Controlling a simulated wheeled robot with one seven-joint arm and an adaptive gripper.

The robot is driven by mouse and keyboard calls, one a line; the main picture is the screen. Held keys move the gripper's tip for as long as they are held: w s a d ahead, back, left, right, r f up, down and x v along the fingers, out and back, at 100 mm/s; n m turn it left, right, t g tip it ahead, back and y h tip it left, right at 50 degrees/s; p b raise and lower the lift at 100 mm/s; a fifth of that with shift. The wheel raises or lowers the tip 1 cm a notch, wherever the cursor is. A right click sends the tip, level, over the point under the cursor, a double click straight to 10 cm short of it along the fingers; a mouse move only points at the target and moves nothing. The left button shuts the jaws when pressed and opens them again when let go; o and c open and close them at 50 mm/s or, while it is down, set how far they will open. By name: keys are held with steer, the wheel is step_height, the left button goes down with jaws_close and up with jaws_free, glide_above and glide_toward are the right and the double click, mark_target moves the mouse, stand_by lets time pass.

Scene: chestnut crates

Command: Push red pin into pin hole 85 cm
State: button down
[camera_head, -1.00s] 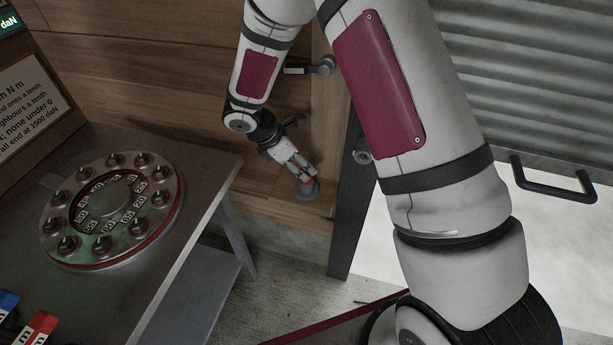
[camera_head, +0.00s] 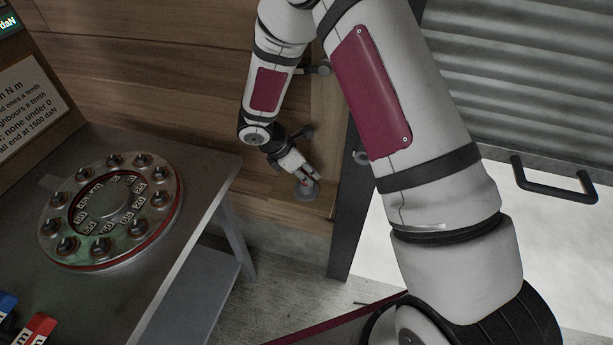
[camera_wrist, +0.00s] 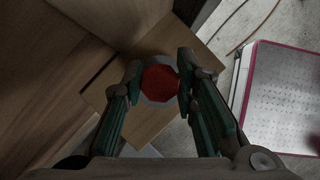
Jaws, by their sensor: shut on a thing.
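My gripper (camera_head: 310,176) is at the wooden wall's foot, pointing down at a grey round fitting (camera_head: 306,191) on a wooden ledge. In the wrist view its two fingers (camera_wrist: 157,84) are on either side of the red pin (camera_wrist: 160,87), seen end-on as a red disc. My gripper is shut on the red pin. The grey ring of the fitting (camera_wrist: 156,101) shows around the red disc. The pin's lower end and the hole are hidden, so its depth cannot be told. No 85 cm marking is legible.
A grey table (camera_head: 205,180) at left carries a round dial plate (camera_head: 60,250) with several knobs, and red and blue labelled items (camera_head: 38,327). A dark post (camera_head: 346,225) and a door handle (camera_head: 553,180) stand to the right. Pale floor lies below.

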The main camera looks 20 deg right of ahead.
step_height(320, 180, up, 10)
steer(key=shift+r+p, duration=0.1)
steer(key=shift+p, duration=0.3)
stand_by(0.3)
